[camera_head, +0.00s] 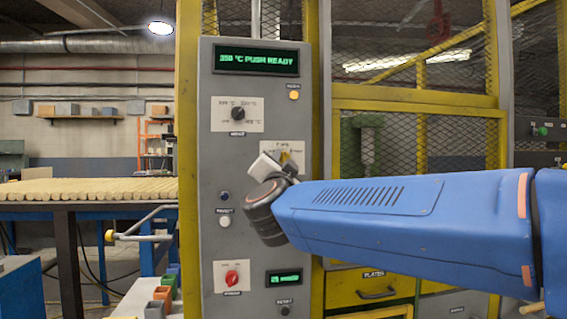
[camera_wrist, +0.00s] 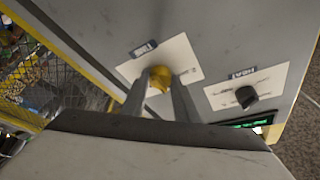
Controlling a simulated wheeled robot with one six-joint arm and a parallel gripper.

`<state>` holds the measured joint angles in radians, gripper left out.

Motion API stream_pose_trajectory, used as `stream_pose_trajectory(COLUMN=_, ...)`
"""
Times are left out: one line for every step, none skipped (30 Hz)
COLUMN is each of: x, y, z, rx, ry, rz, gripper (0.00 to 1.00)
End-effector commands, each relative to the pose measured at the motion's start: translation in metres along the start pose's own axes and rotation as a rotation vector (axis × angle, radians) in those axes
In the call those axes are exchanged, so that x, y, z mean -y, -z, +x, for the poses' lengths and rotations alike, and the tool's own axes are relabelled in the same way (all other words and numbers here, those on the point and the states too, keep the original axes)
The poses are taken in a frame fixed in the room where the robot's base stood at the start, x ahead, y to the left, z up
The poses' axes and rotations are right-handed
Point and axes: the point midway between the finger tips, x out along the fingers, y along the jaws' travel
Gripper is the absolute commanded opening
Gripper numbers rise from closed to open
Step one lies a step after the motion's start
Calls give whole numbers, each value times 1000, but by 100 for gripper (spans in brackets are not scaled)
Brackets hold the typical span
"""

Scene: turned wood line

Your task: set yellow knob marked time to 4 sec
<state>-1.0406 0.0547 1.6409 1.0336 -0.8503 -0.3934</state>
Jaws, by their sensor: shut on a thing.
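The yellow knob (camera_wrist: 159,78) sits on a white plate (camera_wrist: 183,57) labelled TIME on the grey control panel. My gripper (camera_wrist: 160,88) is shut on the yellow knob, with one finger on each side of it. In the head view my gripper (camera_head: 277,164) reaches the panel from the right and covers most of the knob (camera_head: 285,157) and its plate. The knob's pointer and most of the scale marks are hidden, so I cannot tell its setting.
A black HEAT knob (camera_head: 238,113) is above left of the yellow knob. A display (camera_head: 256,59) reads "350 °C PUSH READY". Below are push buttons (camera_head: 225,221), a red knob (camera_head: 231,277) and a small green display (camera_head: 284,278). Yellow mesh fencing (camera_head: 415,97) stands at right.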

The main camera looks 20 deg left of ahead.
Motion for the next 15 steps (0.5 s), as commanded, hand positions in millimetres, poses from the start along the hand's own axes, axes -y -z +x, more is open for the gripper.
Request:
stream_pose_trajectory(x=0, y=0, z=0, rx=0, ry=-1, rz=1, gripper=5)
stream_pose_trajectory(x=0, y=0, z=0, rx=0, ry=-1, rz=2, gripper=5)
stream_pose_trajectory(x=0, y=0, z=0, rx=0, ry=-2, rz=2, gripper=5)
stream_pose_trajectory(x=0, y=0, z=0, rx=-1, ry=-2, rz=2, gripper=5)
stream_pose_trajectory(x=0, y=0, z=0, rx=0, ry=-1, rz=2, gripper=5)
stream_pose_trajectory(x=0, y=0, z=0, rx=0, ry=-1, rz=2, gripper=5)
stream_pose_trajectory(x=0, y=0, z=0, rx=0, ry=-1, rz=2, gripper=5)
stream_pose_trajectory(x=0, y=0, z=0, rx=0, ry=-1, rz=2, gripper=5)
stream_pose_trajectory(x=0, y=0, z=0, rx=0, ry=-1, rz=2, gripper=5)
stream_pose_trajectory(x=0, y=0, z=0, rx=0, ry=-1, rz=1, gripper=5)
stream_pose_trajectory(x=0, y=0, z=0, rx=0, ry=-1, rz=1, gripper=32)
stream_pose_trajectory(x=0, y=0, z=0, rx=0, ry=-1, rz=1, gripper=42)
stream_pose_trajectory(x=0, y=0, z=0, rx=0, ry=-1, rz=1, gripper=46)
stream_pose_trajectory(x=0, y=0, z=0, rx=0, ry=-1, rz=1, gripper=46)
stream_pose_trajectory(x=0, y=0, z=0, rx=0, ry=-1, rz=1, gripper=46)
